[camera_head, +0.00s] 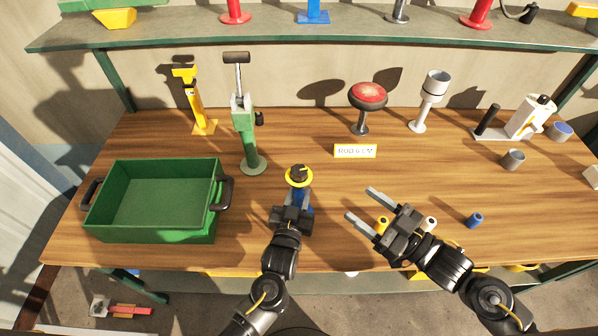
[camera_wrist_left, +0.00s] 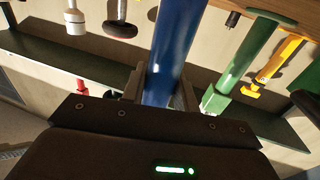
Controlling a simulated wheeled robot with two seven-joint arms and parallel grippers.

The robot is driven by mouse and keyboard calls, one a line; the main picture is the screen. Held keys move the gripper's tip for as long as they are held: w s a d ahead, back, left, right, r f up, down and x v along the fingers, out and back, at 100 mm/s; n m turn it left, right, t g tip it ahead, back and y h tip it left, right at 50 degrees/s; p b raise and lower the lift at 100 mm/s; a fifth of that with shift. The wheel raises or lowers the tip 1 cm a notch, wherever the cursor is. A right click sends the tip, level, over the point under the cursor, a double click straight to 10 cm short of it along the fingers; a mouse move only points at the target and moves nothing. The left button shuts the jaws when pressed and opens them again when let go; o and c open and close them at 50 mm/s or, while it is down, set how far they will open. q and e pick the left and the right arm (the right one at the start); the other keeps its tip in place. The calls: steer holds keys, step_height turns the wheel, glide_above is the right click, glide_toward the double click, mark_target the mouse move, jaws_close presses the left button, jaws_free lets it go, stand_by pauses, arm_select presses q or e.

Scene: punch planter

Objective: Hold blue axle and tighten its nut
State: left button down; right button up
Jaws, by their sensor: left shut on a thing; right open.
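The blue axle (camera_head: 300,197) stands about upright at the middle of the table, with a black and yellow nut (camera_head: 298,176) at its top. My left gripper (camera_head: 292,213) is shut on the axle, and its jaws hide part of it. In the left wrist view the blue axle (camera_wrist_left: 172,50) runs between the jaws as a smooth blue bar. My right gripper (camera_head: 357,208) is open and empty, to the right of the axle and apart from it, with its fingers pointing to the upper left.
A green crate (camera_head: 150,236) stands at left. Behind are a green tool (camera_head: 247,135), a yellow stand (camera_head: 195,105), a red-topped stool shape (camera_head: 367,97) and a yellow sign (camera_head: 355,151). Small cylinders, one blue (camera_head: 475,220), lie near the right arm. The table right of centre is mostly free.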

mark_target(305, 179)
steer(key=shift+h, duration=0.5)
steer(key=f+x, duration=0.1)
steer(key=x, duration=0.5)
steer(key=f+x, duration=0.1)
steer(key=x, duration=0.5)
steer(key=a+f+x, duration=0.1)
steer(key=x, duration=0.5)
steer(key=shift+s+a, duration=0.1)
steer(key=shift+s, duration=0.15)
steer(key=c, duration=1)
steer(key=shift+m, duration=0.4)
steer(key=shift+m+t+h, duration=0.5)
steer(key=shift+t+h, duration=0.1)
steer(key=shift+h, duration=0.2)
